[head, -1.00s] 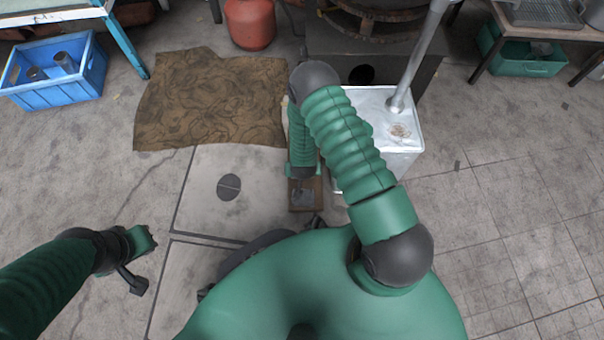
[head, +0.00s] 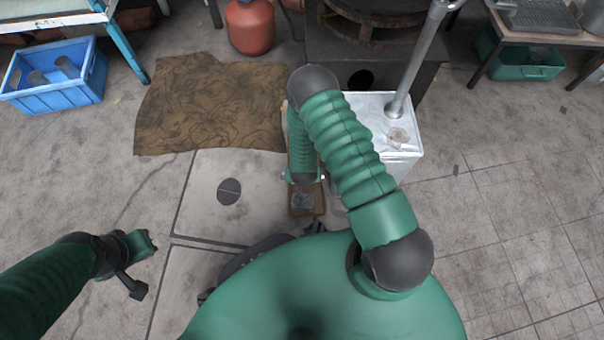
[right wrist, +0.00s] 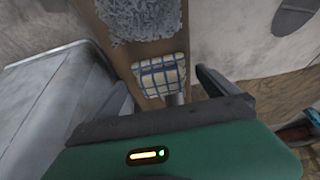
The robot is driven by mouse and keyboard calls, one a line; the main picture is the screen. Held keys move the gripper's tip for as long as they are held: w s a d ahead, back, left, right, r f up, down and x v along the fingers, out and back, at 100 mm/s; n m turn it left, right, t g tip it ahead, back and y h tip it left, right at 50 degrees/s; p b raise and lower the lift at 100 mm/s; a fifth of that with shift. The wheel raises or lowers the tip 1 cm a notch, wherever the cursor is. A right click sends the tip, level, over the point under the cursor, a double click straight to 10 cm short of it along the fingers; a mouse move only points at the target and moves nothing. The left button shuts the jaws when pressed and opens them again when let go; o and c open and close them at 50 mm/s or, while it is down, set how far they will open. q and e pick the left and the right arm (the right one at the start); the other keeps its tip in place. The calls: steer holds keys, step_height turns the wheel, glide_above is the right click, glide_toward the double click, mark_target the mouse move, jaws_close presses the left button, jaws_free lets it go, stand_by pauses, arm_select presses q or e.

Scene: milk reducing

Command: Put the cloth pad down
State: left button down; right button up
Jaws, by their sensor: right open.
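The cloth pad (right wrist: 160,75), cream with blue checks, lies on a narrow brown wooden board (right wrist: 118,55) in the right wrist view. My right gripper (right wrist: 165,92) is open, with its fingers on either side of the pad's near end. Whether the pad touches a finger is unclear. In the head view, my right arm hides the pad and most of the right gripper; the board's near end (head: 318,203) shows below it. My left gripper (head: 140,268) is low at the left, away from the board; its jaw opening is unclear.
A grey shaggy patch (right wrist: 140,18) lies on the board beyond the pad. A white box (head: 403,150) with a metal pipe (head: 413,65) stands right of my right arm. A brown mat (head: 205,105) lies at left.

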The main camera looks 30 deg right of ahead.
steer(key=a+r+n+y+p, duration=0.1)
steer(key=a+r+p, duration=0.15)
steer(key=r, duration=0.95)
steer(key=a+r+n+y+p, duration=0.1)
steer(key=a+r+n+p, duration=0.15)
steer(key=r, duration=0.85)
steer(key=s+a+r+n, duration=0.1)
steer(key=s+r, duration=0.3)
steer(key=r, duration=0.3)
steer(key=s+a+r+n+g, duration=0.1)
steer(key=s+r, duration=0.3)
steer(key=r, duration=0.4)
steer(key=shift+s+r+n, duration=0.25)
steer(key=shift+r+n, duration=0.05)
steer(key=shift+n, duration=0.05)
